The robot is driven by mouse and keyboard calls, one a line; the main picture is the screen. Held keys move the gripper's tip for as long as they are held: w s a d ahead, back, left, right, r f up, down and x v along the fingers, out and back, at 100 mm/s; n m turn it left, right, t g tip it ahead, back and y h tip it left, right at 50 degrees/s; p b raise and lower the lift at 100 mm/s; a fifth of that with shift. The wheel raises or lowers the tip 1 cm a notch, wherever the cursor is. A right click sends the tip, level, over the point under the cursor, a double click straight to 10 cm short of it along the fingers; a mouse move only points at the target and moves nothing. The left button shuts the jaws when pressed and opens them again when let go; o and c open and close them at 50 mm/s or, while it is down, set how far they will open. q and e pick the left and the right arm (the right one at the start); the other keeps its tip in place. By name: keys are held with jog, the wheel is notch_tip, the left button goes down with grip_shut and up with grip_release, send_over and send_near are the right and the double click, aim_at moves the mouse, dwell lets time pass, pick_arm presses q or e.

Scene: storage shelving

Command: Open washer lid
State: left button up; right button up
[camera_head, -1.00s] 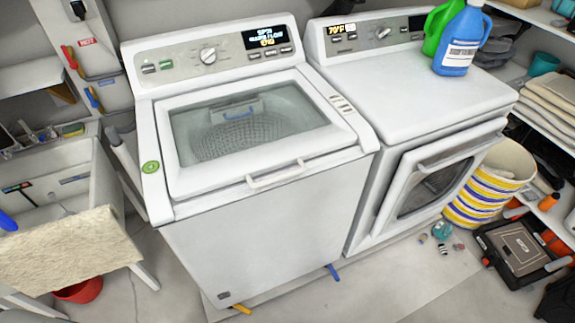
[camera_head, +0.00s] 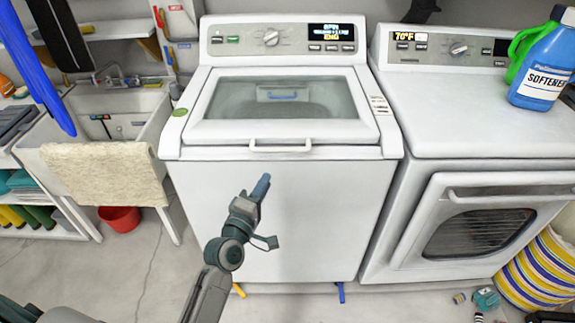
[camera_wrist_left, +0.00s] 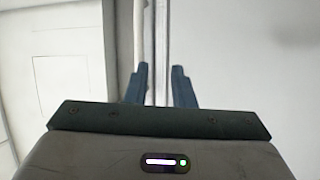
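The white washer (camera_head: 285,215) stands in the middle of the head view. Its lid (camera_head: 225,133) is closed, with a white frame, a glass window (camera_head: 280,100) and a white bar handle (camera_head: 280,148) along the front edge. My left gripper (camera_head: 261,187) is in front of the washer's front face, below and slightly left of the handle's middle. In the wrist view its two blue fingers (camera_wrist_left: 158,85) are apart with nothing between them touching. A pale upright bar and a seam show beyond them; I cannot tell if the bar is the handle. My right gripper is not in view.
A dryer (camera_head: 470,110) with a blue softener bottle (camera_head: 543,72) on top stands close on the right. A sink (camera_head: 110,115) with a beige towel (camera_head: 105,172) is on the left. A red bucket (camera_head: 120,217) and a striped basket (camera_head: 540,275) stand on the floor.

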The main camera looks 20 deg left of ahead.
aim_at(279, 150)
pick_arm(q)
jog(key=shift+n+t, duration=0.4)
jog(key=r+x, duration=0.1)
jog(key=x, duration=0.2)
jog(key=p+x, duration=0.1)
jog(key=x, duration=0.3)
jog(key=r+x, duration=0.1)
jog(key=x, duration=0.2)
jog(key=shift+w+a+r+p, duration=0.1)
jog(key=shift+r+p, duration=0.25)
grip_shut()
